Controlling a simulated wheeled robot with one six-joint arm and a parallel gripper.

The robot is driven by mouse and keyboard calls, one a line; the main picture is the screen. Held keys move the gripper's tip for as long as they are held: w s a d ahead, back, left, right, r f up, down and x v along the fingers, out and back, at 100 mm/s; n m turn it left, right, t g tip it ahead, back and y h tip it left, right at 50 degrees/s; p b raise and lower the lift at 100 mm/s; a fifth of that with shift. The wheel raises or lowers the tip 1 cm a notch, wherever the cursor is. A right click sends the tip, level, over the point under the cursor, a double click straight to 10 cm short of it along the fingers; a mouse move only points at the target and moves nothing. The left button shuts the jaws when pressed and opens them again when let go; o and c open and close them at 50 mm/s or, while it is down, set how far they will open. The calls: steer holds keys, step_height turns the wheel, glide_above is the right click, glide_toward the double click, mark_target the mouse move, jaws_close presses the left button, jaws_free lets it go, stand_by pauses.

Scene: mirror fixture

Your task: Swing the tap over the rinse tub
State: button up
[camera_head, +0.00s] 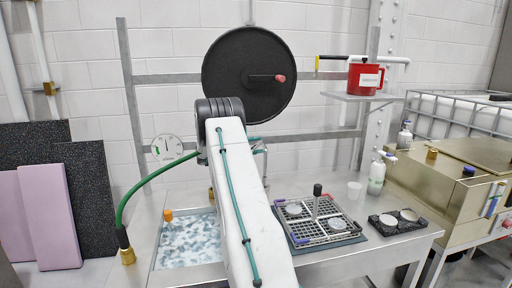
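A sunken tub (157,256) with cloudy blue-white, mottled contents is set in the steel bench at left centre; I take it for the rinse tub. My white arm link crosses the middle and hides its right side. Behind the arm's black joint, a thin grey-green piece (262,148) shows at the right. It may be part of the tap, but most of it is hidden and I cannot tell which way it points. My gripper is not visible; the arm's far end is hidden behind the joint.
A large black disc (235,72) with a red-tipped handle stands behind the arm. A green hose (146,185) arcs down left to a brass end. Right of the arm are a grey rack (318,222), a white bottle (376,178) and a red jug (365,79) on a shelf.

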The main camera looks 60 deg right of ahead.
steer(key=shift+o, duration=1.4)
steer(key=r, duration=0.3)
steer(key=shift+s+a+r, duration=0.25)
steer(key=shift+r, duration=0.1)
steer(key=s+a, duration=0.3)
steer(key=s+a+r, duration=0.1)
steer(key=s+a, duration=0.6)
steer(key=a, duration=0.1)
steer(key=shift+s+a+r, duration=0.1)
steer(key=shift+s+r, duration=0.05)
steer(key=shift+s, duration=0.05)
steer(key=shift+c, duration=1.4)
